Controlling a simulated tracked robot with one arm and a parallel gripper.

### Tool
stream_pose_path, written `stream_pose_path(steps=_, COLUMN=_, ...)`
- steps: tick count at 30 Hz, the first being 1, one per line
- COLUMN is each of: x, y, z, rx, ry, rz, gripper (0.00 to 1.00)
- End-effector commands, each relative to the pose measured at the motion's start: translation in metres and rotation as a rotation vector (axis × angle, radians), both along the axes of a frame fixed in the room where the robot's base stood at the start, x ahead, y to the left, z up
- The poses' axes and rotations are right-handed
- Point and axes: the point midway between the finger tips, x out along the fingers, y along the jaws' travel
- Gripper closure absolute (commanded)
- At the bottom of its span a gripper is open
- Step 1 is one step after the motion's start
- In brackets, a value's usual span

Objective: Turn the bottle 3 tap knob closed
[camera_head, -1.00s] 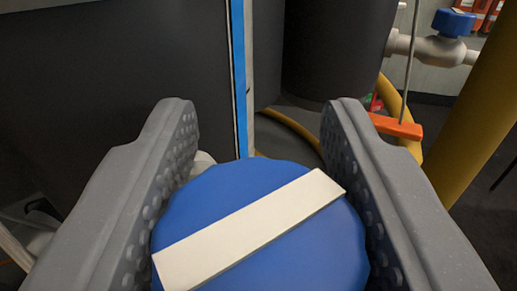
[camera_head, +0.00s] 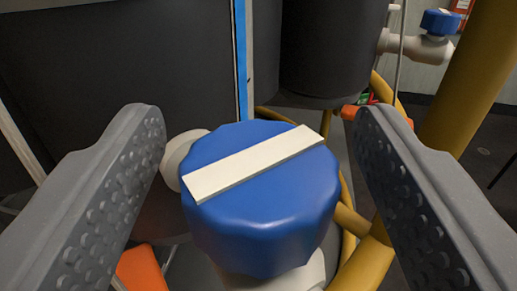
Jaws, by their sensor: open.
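A blue tap knob (camera_head: 265,225) with a white bar (camera_head: 255,163) across its top sits in the middle of the view on a white valve body (camera_head: 285,275). The bar runs slantwise, from lower left to upper right. Which bottle number it belongs to does not show. My gripper (camera_head: 258,125) is open, with one grey studded finger on each side of the knob. A gap shows between each finger and the knob, so I am not holding it.
Dark cylinders (camera_head: 110,70) stand behind the knob. Yellow pipes (camera_head: 365,265) run below and at the right. Another blue knob (camera_head: 440,21) on a white valve is at the upper right. Orange parts (camera_head: 140,268) show low at the left and behind the right finger.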

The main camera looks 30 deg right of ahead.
Motion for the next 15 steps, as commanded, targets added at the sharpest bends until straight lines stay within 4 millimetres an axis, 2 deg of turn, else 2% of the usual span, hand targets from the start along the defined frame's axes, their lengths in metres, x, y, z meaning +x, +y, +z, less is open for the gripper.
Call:
stream_pose_path(steps=9, x=-0.058, y=0.034, z=-0.002, rx=-0.001, ry=0.001, rz=0.003, gripper=0.39)
stream_pose_path(steps=15, x=-0.085, y=0.051, z=-0.002, rx=0.0, ry=0.001, rz=0.004, gripper=0.39)
